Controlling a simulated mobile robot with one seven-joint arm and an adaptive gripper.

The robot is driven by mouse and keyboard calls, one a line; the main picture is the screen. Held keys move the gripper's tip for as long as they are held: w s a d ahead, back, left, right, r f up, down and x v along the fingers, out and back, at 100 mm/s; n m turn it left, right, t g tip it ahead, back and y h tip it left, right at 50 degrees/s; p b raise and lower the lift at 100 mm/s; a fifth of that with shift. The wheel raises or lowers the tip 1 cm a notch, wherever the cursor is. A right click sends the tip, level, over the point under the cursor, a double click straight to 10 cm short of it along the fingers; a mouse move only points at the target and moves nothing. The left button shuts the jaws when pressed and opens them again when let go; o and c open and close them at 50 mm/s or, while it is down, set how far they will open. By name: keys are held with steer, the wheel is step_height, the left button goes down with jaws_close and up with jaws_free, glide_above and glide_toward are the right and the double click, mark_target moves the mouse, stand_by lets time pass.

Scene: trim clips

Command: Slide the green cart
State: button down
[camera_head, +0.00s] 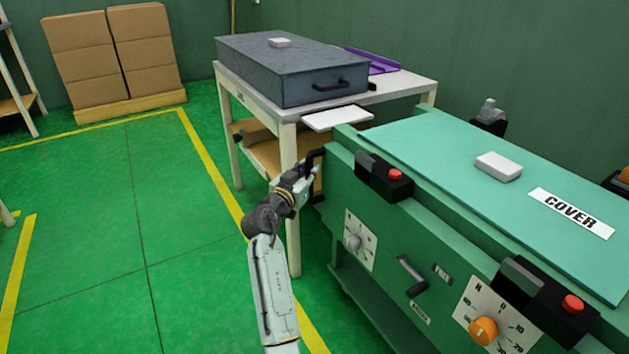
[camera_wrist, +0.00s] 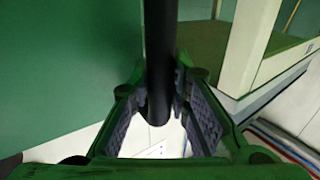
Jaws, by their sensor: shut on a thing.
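The green cart (camera_head: 450,150) fills the right of the head view, with a teal top marked COVER (camera_head: 572,213). A black handle (camera_head: 317,156) stands at its left end. My gripper (camera_head: 308,174) is at this handle and shut on it. In the wrist view the handle is a dark upright bar (camera_wrist: 159,50) between the fingertips (camera_wrist: 160,88). The cart's green side (camera_wrist: 70,70) fills the left of that view. My gripper partly hides the handle in the head view.
A white table (camera_head: 228,88) with a grey case (camera_head: 290,68) and a purple tray (camera_head: 372,60) stands just beyond the cart. Cartons (camera_head: 118,55) stand at the back left. Green floor with yellow lines (camera_head: 190,138) is clear at left.

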steer(key=shift+w+a+r, duration=0.15)
steer(key=shift+a, duration=0.05)
steer(key=c, duration=1.5)
jaws_free()
steer(key=v, duration=0.7)
steer(key=shift+s, duration=0.25)
